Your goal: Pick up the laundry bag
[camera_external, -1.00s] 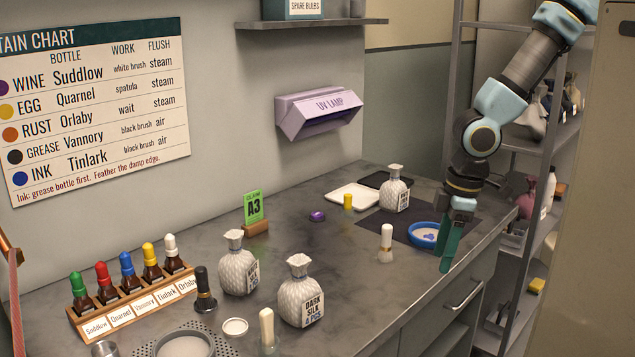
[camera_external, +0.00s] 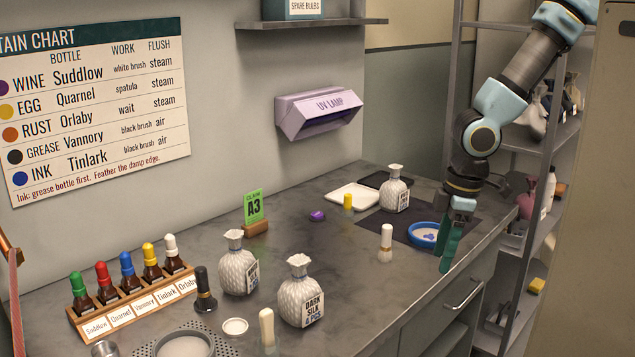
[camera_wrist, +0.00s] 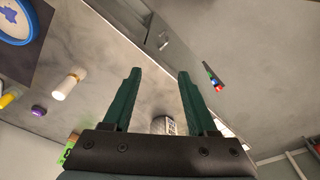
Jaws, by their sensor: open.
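Three pale, quilted, tied-neck bags with labels stand on the grey worktop. The bag marked "DARK SILK" (camera_external: 298,297) is at the front, a second bag (camera_external: 236,268) is just left of it, and a third (camera_external: 394,190) is at the back by the dark mat. My gripper (camera_external: 449,258) is open and empty, pointing down by the worktop's right front edge, right of all three bags and apart from them. In the wrist view its green fingers (camera_wrist: 158,76) are spread, and a labelled bag (camera_wrist: 163,122) shows partly between them, its lower part hidden by the gripper body.
A white-topped brush (camera_external: 386,245) and a blue-rimmed dish (camera_external: 423,235) stand left of my gripper. A bottle rack (camera_external: 140,303), black brush (camera_external: 204,290), another white-topped brush (camera_external: 267,328) and A3 sign (camera_external: 253,208) lie further left. A UV lamp (camera_external: 318,112) is on the wall.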

